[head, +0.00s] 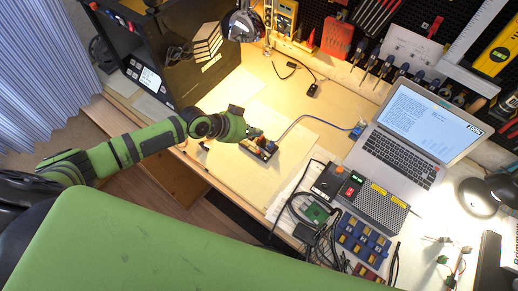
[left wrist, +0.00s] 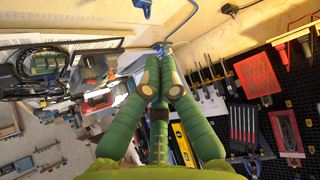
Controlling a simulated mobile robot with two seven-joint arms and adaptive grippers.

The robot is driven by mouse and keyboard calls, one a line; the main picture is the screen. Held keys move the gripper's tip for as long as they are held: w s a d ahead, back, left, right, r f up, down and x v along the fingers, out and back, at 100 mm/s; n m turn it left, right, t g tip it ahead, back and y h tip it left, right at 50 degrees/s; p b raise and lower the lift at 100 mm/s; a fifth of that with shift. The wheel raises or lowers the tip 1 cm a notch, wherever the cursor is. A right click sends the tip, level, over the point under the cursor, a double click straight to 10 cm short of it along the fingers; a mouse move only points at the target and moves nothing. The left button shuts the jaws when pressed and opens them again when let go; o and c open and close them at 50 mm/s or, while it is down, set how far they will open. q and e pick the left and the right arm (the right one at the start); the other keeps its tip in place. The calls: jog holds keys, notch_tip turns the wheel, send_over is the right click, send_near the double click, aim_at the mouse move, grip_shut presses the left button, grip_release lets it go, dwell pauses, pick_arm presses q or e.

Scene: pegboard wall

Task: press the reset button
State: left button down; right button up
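My left gripper (head: 255,133) reaches in from the left over the wooden bench. Its tips are beside or just above a small dark device (head: 258,149) with coloured parts on top, partly hidden by the gripper. A blue cable (head: 297,123) runs from this device. In the left wrist view the two green fingers of my left gripper (left wrist: 158,60) converge and their ends meet, with nothing visible held between them. A reset button cannot be made out in either view. Whether the fingertips touch the device cannot be told. My right gripper is not in view.
An open laptop (head: 395,151) stands at the right, with a grey power supply (head: 374,207) before it. A black cabinet (head: 178,50) stands at the left.

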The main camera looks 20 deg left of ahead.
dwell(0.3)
pick_arm(q)
jog(key=b, duration=0.7)
send_over(258, 152)
jog(key=f, duration=0.7)
jog(key=shift+s+a+f, duration=0.1)
jog(key=shift+a+f, duration=0.2)
jog(key=shift+a, duration=0.1)
jog(key=shift+f+b, duration=0.35)
jog(key=shift+f, duration=0.25)
jog(key=shift+f, duration=0.1)
jog(key=shift+f+b, duration=0.3)
jog(key=shift+b, duration=0.2)
